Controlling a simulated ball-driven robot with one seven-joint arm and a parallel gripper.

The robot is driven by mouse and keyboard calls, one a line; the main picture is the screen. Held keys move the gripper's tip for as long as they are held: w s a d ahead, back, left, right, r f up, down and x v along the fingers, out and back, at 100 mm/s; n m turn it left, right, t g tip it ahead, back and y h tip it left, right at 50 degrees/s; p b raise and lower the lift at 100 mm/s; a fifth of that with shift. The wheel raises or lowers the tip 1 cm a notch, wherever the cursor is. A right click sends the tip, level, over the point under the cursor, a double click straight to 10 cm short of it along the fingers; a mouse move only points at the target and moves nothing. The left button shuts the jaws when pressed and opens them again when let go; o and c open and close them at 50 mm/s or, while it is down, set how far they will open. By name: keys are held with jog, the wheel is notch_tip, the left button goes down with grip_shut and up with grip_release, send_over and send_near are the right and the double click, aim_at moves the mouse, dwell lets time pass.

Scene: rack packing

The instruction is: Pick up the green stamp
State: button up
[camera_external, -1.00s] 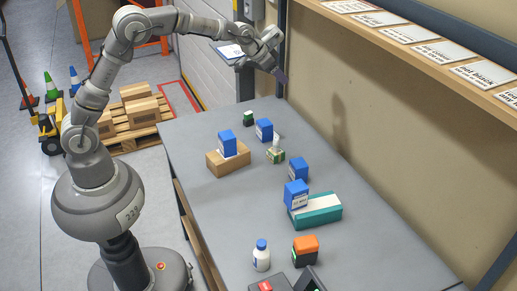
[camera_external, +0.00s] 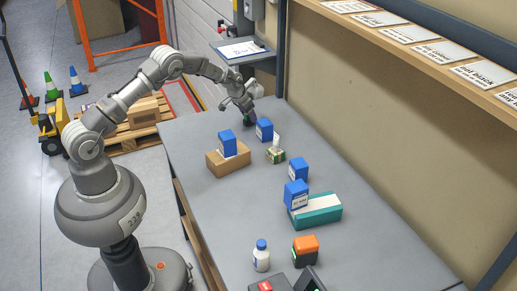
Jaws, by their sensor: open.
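The green stamp (camera_external: 249,121) is a small, dark block with a green part, standing near the far end of the grey table. It is mostly hidden now behind my gripper (camera_external: 247,113). My gripper is open and points down right at the stamp. I cannot tell whether the fingers touch it or stand on both sides of it.
A blue box (camera_external: 264,130) stands close to the right of the stamp. Another blue box (camera_external: 227,144) sits on a brown carton (camera_external: 222,166) nearer. A small bottle (camera_external: 276,142) stands on a green-patterned box (camera_external: 275,156). The table's (camera_external: 345,180) right side is clear.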

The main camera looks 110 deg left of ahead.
grip_shut()
jog(key=shift+r, duration=0.15)
